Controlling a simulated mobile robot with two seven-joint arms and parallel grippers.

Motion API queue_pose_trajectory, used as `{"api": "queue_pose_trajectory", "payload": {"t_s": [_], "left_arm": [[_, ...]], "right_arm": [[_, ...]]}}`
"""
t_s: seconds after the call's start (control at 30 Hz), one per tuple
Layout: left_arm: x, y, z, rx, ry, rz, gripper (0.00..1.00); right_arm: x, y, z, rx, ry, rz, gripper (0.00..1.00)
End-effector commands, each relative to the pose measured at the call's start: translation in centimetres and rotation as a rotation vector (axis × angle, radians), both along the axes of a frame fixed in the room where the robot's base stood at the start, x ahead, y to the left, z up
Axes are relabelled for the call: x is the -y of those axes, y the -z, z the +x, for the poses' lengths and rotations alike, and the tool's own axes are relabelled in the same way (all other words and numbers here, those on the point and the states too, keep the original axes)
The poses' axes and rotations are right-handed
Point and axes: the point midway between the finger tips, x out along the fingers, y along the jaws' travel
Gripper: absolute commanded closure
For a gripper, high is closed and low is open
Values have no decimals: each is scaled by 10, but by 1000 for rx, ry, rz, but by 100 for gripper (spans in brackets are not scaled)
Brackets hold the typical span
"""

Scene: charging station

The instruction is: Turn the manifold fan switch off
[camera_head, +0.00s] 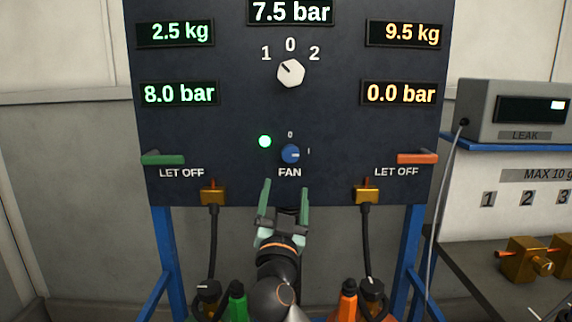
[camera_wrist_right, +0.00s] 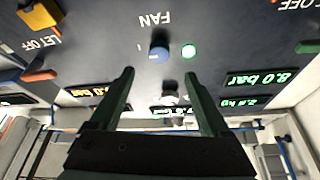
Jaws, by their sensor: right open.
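The fan switch is a small blue knob (camera_head: 290,154) on the dark panel (camera_head: 215,130), above the word FAN. Its white mark points right, toward the I and away from the 0 above it. A green lamp (camera_head: 265,141) beside it is lit. My right gripper (camera_head: 284,192) is open and empty, just below the knob in the head view. In the right wrist view, the knob (camera_wrist_right: 159,52) appears beyond and between the two open fingertips (camera_wrist_right: 159,73), apart from them. My left gripper is not in view.
A white selector knob (camera_head: 291,73) sits higher on the panel. A green lever (camera_head: 163,159) and an orange lever (camera_head: 417,158) stick out at its sides. Brass fittings (camera_head: 213,194) with black hoses hang from the lower edge. A grey leak meter (camera_head: 515,110) stands at right.

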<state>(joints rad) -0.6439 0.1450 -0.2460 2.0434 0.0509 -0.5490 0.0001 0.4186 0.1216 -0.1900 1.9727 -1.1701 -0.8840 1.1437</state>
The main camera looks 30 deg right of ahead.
Motion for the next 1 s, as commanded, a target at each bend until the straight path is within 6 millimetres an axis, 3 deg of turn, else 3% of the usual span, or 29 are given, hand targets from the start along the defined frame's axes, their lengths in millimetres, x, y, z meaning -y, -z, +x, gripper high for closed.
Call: {"api": "queue_pose_trajectory", "payload": {"t_s": [0.5, 0.7, 1.0], "left_arm": [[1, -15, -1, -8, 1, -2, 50], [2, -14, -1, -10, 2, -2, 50], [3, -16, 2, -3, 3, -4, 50]], "right_arm": [[55, -39, 70, -1, 3, -2, 19], [64, -43, 82, -1, 1, 0, 19], [65, -43, 83, -1, 1, 1, 19]]}}
